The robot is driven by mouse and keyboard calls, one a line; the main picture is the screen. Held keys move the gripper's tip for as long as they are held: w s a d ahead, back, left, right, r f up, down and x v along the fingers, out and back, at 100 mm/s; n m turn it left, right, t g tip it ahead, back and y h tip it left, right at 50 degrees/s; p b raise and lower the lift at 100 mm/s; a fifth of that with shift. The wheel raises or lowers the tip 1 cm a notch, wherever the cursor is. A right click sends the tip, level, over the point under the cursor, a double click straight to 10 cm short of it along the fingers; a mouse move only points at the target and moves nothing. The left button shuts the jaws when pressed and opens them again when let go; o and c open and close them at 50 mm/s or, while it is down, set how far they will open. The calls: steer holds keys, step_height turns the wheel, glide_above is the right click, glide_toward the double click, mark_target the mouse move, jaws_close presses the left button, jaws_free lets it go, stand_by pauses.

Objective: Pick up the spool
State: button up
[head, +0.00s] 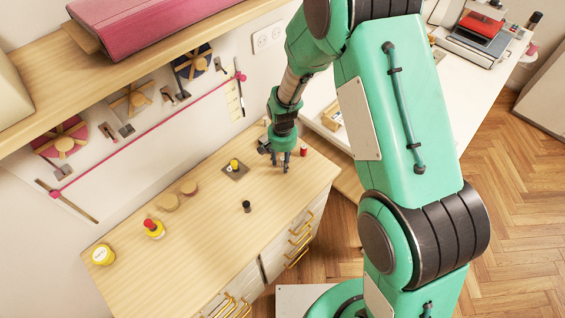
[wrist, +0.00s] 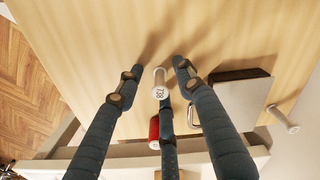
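A pale spool (wrist: 160,86) with dark print on its end face stands on the wooden top in the wrist view, between my spread fingers. In the head view I cannot make it out near my gripper (head: 281,164). My gripper is open, its fingers pointing down over the right end of the dresser. In the wrist view the fingertips (wrist: 154,70) are on either side of the pale spool, with visible gaps. The third finger lies below it, beside a red spool (wrist: 154,128). The red spool also shows in the head view (head: 303,150), right of my gripper.
Another pale spool (wrist: 282,118) shows at right in the wrist view.

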mark_target(283, 159)
steer(key=shift+c, duration=0.2)
steer(key=c, duration=0.7)
steer(key=shift+c, duration=0.2)
steer(key=shift+r, duration=0.15)
steer(key=shift+r, duration=0.85)
steer(key=shift+s+d+r, duration=0.1)
steer(key=shift+s+r, duration=0.15)
steer(key=shift+r, duration=0.65)
steer(key=s+d, duration=0.1)
steer(key=s, duration=0.4)
steer(key=s+d, duration=0.2)
steer(key=s, duration=0.3)
steer(key=s+d+r+p, duration=0.1)
steer(key=s, duration=0.3)
steer(key=shift+s+d+r, duration=0.1)
steer(key=shift+s+d, duration=0.25)
steer(key=shift+s, duration=0.05)
